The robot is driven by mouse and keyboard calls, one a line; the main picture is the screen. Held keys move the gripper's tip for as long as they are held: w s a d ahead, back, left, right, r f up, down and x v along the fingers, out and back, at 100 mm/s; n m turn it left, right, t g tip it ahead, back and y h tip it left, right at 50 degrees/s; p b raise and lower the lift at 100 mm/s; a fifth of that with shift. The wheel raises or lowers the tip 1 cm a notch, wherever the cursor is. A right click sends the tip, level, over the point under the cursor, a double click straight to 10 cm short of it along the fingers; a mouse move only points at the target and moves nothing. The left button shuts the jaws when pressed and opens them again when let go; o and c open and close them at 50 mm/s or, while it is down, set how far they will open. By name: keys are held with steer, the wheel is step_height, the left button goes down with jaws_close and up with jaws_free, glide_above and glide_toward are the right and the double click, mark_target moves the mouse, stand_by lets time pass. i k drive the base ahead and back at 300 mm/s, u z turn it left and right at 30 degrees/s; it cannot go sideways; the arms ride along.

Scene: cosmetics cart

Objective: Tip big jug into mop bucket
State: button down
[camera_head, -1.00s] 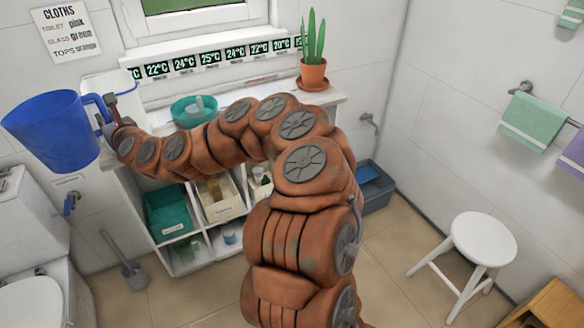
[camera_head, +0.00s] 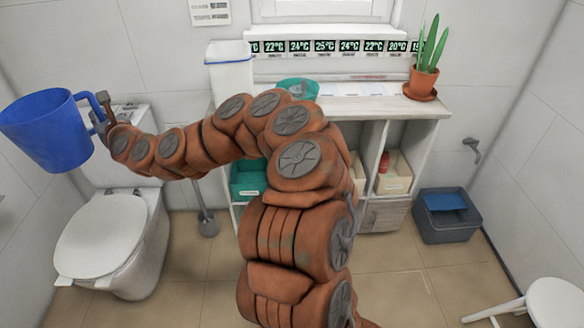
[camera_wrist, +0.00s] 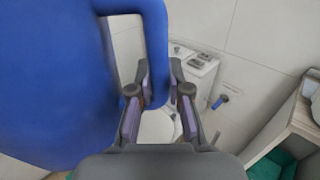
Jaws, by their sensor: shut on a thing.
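The big blue jug (camera_head: 48,130) is held in the air at the left of the head view, roughly upright with a slight lean in the picture. My gripper (camera_head: 103,117) is shut on its handle, on the jug's right side. In the wrist view the jug (camera_wrist: 50,80) fills the left, and its handle passes between my gripper's fingers (camera_wrist: 158,90). The jug's contents cannot be seen. A dark grey bucket with a blue top part (camera_head: 447,218), likely the mop bucket, stands on the floor right of the shelf, well away from the jug.
The toilet (camera_head: 110,235) is below the jug, with a toilet brush (camera_head: 207,222) beside it. A white shelf unit (camera_head: 400,110) carries a white container (camera_head: 229,70), a teal bowl (camera_head: 298,88) and a potted plant (camera_head: 424,80). A white stool (camera_head: 555,303) is at lower right. Floor in front is clear.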

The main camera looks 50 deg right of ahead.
mark_target(440, 215)
steer(key=u, duration=0.9)
steer(key=k, duration=1.75)
steer(key=z, duration=1.55)
steer(key=i, duration=0.15)
steer(key=z, duration=0.3)
